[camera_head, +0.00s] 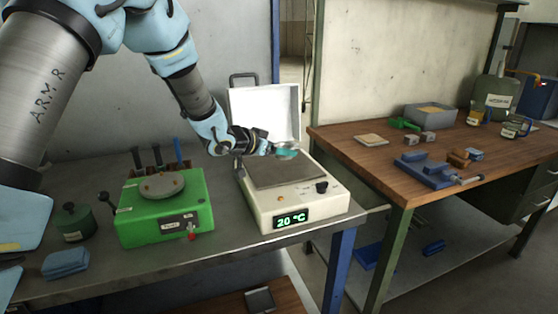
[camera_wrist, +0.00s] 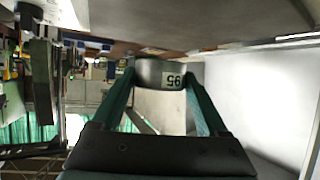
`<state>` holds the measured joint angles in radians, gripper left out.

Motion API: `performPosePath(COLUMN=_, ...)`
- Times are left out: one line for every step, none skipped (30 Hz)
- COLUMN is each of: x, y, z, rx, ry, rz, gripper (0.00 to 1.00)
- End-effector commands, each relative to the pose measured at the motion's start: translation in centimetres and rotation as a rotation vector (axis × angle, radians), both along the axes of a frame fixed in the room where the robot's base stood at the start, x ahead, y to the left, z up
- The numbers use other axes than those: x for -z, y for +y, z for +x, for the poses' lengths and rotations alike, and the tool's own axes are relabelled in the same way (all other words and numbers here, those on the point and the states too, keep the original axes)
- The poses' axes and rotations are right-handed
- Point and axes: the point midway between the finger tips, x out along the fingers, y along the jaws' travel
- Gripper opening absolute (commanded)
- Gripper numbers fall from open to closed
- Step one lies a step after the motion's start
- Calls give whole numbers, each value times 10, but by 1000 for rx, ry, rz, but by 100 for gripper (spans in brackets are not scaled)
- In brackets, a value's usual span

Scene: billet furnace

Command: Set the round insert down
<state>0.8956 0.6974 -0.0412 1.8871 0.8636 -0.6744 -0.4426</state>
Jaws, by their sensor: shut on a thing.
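The round insert (camera_wrist: 150,72) is a short grey cylinder with a pale number label. In the wrist view it sits between the two green fingertips, which are shut on it. In the head view my gripper (camera_head: 284,152) is above the rear of the white heater's grey plate (camera_head: 285,172), in front of its raised lid (camera_head: 265,110). The insert itself is small and hard to make out there. The gap between insert and plate is hard to judge. The heater (camera_head: 300,208) shows 20 °C.
A green device (camera_head: 165,212) with a round top plate stands left of the heater. A dark green pot (camera_head: 74,222) and a blue block (camera_head: 66,262) are further left. The wooden bench (camera_head: 400,175) at right holds a blue vise (camera_head: 425,172) and a grey box (camera_head: 430,114).

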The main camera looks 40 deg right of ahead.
Motion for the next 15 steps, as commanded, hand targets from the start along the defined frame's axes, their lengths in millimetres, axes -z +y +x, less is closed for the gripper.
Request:
performPosePath(x=0, y=-1, z=0, rx=0, ry=-2, rz=-4, gripper=0)
performPosePath(x=1, y=-1, z=1, rx=0, ry=-2, rz=-4, gripper=0)
performPosePath(x=4, y=-1, z=0, rx=0, ry=-2, rz=-4, gripper=0)
performPosePath(x=7, y=-1, z=0, rx=0, ry=0, rz=-4, gripper=0)
performPosePath(x=10, y=-1, z=0, rx=0, ry=0, rz=-3, gripper=0)
performPosePath(x=15, y=-1, z=-1, rx=1, ry=-1, rz=-2, gripper=0)
performPosePath(x=19, y=-1, z=-1, rx=1, ry=-1, rz=-2, gripper=0)
performPosePath(x=23, y=-1, z=-1, rx=0, ry=1, rz=-2, gripper=0)
performPosePath(x=28, y=-1, z=0, rx=0, ry=1, rz=-2, gripper=0)
performPosePath(x=32, y=-1, z=0, rx=0, ry=0, rz=-2, gripper=0)
performPosePath(x=35, y=0, z=0, rx=0, ry=-1, rz=-2, gripper=0)
performPosePath(x=37, y=-1, z=0, rx=0, ry=-2, rz=-4, gripper=0)
performPosePath(x=37, y=-1, z=0, rx=0, ry=-2, rz=-6, gripper=0)
performPosePath(x=37, y=-1, z=1, rx=0, ry=-2, rz=-6, gripper=0)
performPosePath(x=37, y=-1, z=1, rx=0, ry=-2, rz=-7, gripper=0)
